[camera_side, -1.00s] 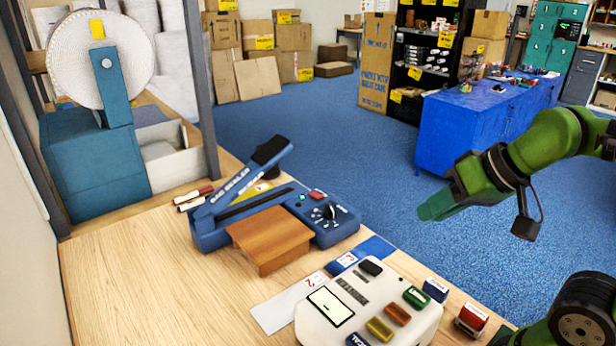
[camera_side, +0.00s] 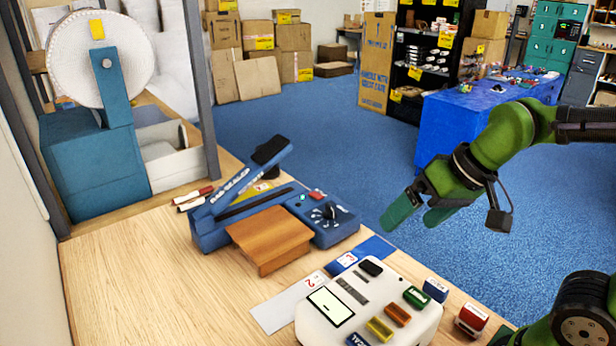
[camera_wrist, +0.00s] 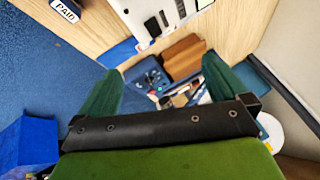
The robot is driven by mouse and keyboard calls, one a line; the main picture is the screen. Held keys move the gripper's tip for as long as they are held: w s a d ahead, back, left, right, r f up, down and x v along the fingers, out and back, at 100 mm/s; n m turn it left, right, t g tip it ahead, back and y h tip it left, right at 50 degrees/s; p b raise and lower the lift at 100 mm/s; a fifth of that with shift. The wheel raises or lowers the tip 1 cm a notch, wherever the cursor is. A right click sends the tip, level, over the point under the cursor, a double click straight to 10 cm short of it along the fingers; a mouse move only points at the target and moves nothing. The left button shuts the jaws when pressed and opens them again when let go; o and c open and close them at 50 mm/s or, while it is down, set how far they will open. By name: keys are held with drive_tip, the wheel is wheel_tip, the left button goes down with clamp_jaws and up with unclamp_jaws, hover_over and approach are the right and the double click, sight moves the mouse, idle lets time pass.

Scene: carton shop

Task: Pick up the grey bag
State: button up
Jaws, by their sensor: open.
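A flat light grey piece with a white label reading 2 (camera_side: 288,308) lies on the wooden table in the side view; it looks like the grey bag. The white device partly covers its right end. I cannot clearly make it out in the wrist view. A similar flat blue piece (camera_side: 376,248) with a label lies just behind it. My gripper (camera_side: 412,222) is in the air right of the blue sealer, apart from the bag. In the wrist view, my gripper's two green fingers (camera_wrist: 161,65) are spread with nothing held between them.
The white device (camera_side: 318,325) with several small coloured blocks stands at the front. The blue sealer (camera_side: 345,222) with its raised arm and a brown wooden block (camera_side: 270,238) stand behind the bag. Stamps (camera_side: 471,319) stand at right. The table's left front (camera_side: 150,290) is clear.

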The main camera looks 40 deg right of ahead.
drive_tip(key=w+a+f+n+g+h, duration=0.1)
drive_tip(key=w+a+f+n+g, duration=0.2)
drive_tip(key=w, duration=0.4)
drive_tip(key=w+a+f+g+h, duration=0.1)
drive_tip(key=w+a+f+g, duration=0.1)
drive_tip(key=w+a+f, duration=0.35)
hover_over(315, 285)
wheel_tip(315, 285, down, 8)
drive_tip(key=shift+s+a, duration=0.1)
drive_tip(key=shift+s, duration=0.05)
drive_tip(key=shift+d+f, duration=0.2)
drive_tip(key=shift+f, duration=2.85)
drive_tip(key=c, duration=1)
